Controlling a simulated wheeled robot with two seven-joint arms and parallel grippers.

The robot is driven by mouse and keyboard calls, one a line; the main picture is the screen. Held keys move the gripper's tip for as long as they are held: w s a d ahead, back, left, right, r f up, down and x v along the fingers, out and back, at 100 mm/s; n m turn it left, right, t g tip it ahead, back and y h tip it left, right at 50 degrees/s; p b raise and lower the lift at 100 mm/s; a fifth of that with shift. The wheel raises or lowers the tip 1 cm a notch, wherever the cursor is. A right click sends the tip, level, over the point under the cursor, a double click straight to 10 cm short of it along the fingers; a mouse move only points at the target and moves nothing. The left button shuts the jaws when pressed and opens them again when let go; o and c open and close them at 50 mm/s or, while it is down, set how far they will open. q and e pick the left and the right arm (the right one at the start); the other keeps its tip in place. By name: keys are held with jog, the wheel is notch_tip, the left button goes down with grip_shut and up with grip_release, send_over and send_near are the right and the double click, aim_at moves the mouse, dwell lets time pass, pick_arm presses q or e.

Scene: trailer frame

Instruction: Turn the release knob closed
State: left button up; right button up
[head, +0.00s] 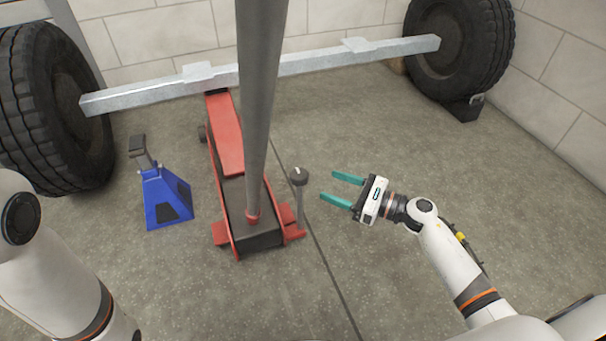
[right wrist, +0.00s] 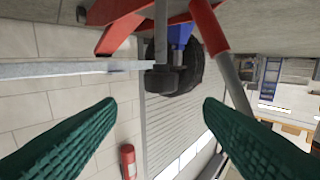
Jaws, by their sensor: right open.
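The release knob (head: 298,176) is a small dark round knob with a light mark, on top of a thin grey post beside the red floor jack (head: 227,140). My right gripper (head: 335,187) is open and empty, to the right of the knob and apart from it, its teal fingers pointing left towards it. In the right wrist view the scene looks upside down, and the dark knob (right wrist: 164,80) shows beyond and between the open fingers (right wrist: 158,105), against a black tyre. My left arm shows at the left edge, but its gripper is out of view.
The tall grey jack handle (head: 259,110) stands just left of the knob. A blue stand (head: 166,198) is further left. A metal axle beam (head: 310,62) with tyres (head: 460,45) spans the back. The floor around my right gripper is clear.

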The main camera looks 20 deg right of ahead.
aim_at(293, 171)
jog(key=b+x, duration=0.3)
jog(key=x, duration=0.8)
jog(key=shift+w+a+b, duration=0.2)
jog(key=shift+a+b, duration=0.15)
jog(key=shift+b, duration=0.05)
jog(key=c, duration=1)
jog(key=shift+o, duration=0.2)
